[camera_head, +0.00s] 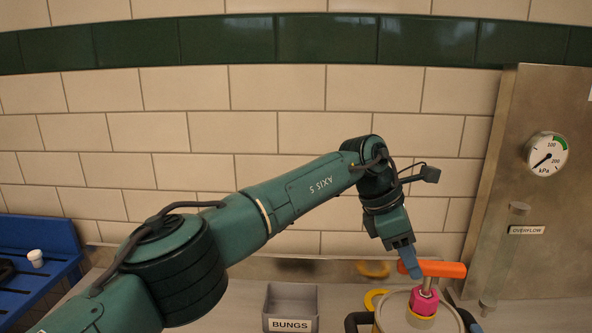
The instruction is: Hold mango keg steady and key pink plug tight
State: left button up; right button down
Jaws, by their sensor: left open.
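The keg (394,310) stands at the bottom edge, right of centre, cut off by the frame. It has a pale metal top and dark handles at its sides. The pink plug (424,302) sits upright in a yellow collar on the keg's top. An orange bar-shaped key (445,269) lies across above the plug. My left gripper (411,268) points down with blue fingers at the key's left end. It is open, but the gap between its fingers is hard to see, and I cannot tell whether they touch the key. My right gripper is out of view.
A grey bin labelled BUNGS (291,305) stands left of the keg. A yellow ring (375,299) shows behind the keg. At right is a metal panel with a pressure gauge (546,154) and an OVERFLOW tube (505,260).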

pick_arm(q)
jog(key=shift+r, duration=0.15)
jog(key=shift+r, duration=1.35)
jog(key=v, duration=1.2)
jog(key=shift+f, duration=0.1)
jog(key=shift+c, duration=0.6)
jog(key=x, duration=0.3)
jog(key=a+x, duration=0.1)
jog(key=x, duration=0.1)
jog(key=shift+f, duration=0.5)
jog(key=shift+c, duration=0.2)
jog(key=shift+x, duration=4.6)
